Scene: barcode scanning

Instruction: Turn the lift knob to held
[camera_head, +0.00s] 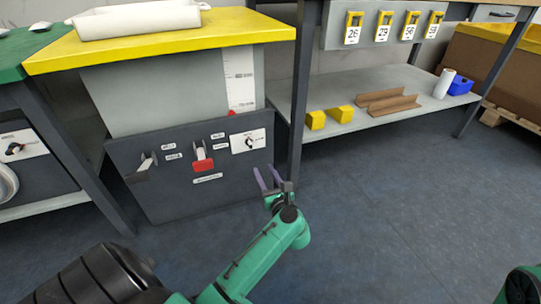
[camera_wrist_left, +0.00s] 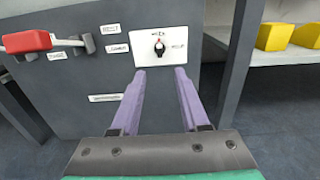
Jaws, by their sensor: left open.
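A small black rotary knob (camera_head: 249,141) sits on a white plate on the dark front panel of the yellow-topped bench; I take it as the lift knob. My right gripper is out of view.
A red-handled lever (camera_head: 203,164) and a grey switch (camera_head: 147,162) sit left of the knob on the panel. A table leg (camera_head: 299,100) stands close to the right. A lower shelf (camera_head: 385,85) holds yellow blocks (camera_head: 341,114).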

